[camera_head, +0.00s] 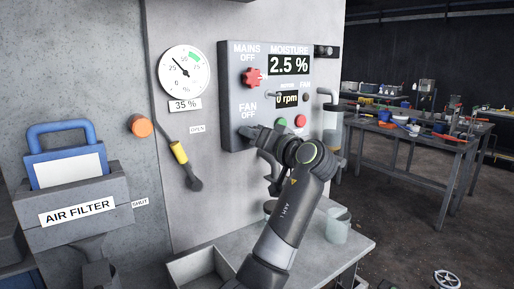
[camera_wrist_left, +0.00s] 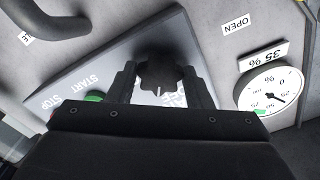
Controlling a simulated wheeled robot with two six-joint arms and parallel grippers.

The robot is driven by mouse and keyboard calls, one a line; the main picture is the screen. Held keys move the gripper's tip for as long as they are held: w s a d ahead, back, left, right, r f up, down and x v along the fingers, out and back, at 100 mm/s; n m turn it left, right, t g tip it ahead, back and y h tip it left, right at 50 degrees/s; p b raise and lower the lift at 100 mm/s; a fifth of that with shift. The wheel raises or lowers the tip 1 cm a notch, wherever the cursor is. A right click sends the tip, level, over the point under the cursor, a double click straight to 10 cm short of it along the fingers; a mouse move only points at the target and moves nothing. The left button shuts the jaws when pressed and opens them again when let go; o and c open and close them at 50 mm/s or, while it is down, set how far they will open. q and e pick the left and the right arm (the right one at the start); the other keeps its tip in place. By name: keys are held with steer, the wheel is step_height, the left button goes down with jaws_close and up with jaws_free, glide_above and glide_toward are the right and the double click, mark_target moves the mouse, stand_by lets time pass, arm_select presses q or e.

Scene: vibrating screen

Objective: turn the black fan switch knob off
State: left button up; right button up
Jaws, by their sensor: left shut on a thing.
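The black fan switch knob (camera_wrist_left: 160,72) sits between the two fingers of my left gripper (camera_wrist_left: 161,86) in the left wrist view, with a light pointer mark on its face. The gripper is shut on it. In the head view my left gripper (camera_head: 262,142) is at the lower left of the grey control panel (camera_head: 236,75), just below the FAN OFF label, and hides most of the knob. My right gripper is not in view.
A red mains knob (camera_head: 253,78) is above, and a green button (camera_head: 283,122) and a red button (camera_head: 300,121) are close to the gripper's right. The moisture display reads 2.5 %; the rpm display (camera_head: 287,99) is partly covered.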

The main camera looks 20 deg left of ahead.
arm_select(q)
steer(key=shift+n+b, duration=1.75)
steer(key=shift+n, duration=1.55)
steer(key=o, duration=0.9)
steer(key=shift+a, duration=0.1)
steer(key=shift+o, duration=0.2)
